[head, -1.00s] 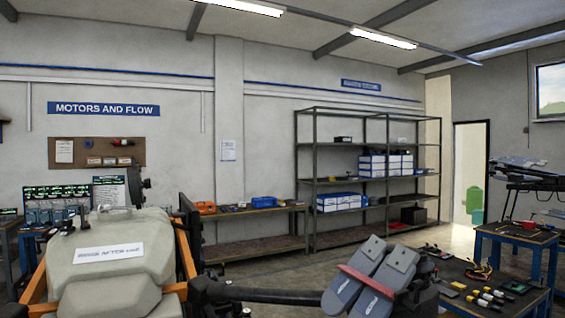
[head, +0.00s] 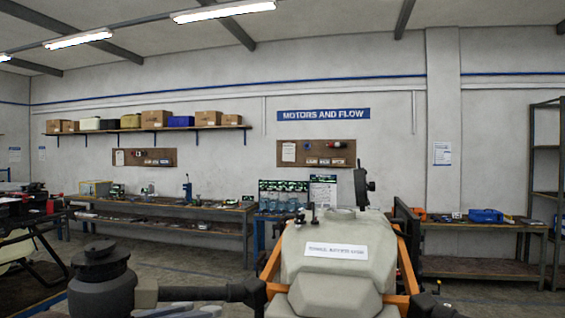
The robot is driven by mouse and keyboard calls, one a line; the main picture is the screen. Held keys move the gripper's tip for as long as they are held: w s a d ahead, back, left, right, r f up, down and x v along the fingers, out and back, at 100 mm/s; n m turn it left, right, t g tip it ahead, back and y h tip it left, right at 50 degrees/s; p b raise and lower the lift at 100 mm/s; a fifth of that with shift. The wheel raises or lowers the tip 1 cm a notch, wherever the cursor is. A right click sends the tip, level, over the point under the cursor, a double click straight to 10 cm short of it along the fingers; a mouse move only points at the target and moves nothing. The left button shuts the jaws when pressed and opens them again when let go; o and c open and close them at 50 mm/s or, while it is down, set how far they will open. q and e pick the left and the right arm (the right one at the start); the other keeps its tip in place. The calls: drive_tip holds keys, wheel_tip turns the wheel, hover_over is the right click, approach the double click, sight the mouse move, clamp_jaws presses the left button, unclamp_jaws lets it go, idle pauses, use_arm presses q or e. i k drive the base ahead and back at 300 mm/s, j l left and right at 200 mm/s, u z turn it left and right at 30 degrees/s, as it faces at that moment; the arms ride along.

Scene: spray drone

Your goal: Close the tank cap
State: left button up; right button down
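The drone's beige tank (head: 335,262) stands right of centre in the head view, with a white printed label (head: 336,251) on its near face. Neither of my grippers shows in the view.
An orange frame (head: 408,267) flanks the tank. A dark drone arm with a motor (head: 102,280) reaches out to the left. A workbench (head: 165,207) runs along the back wall, and another bench (head: 475,267) stands at right. Some floor is clear between.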

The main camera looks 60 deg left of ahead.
sight(361, 182)
drive_tip(key=u, duration=1.8)
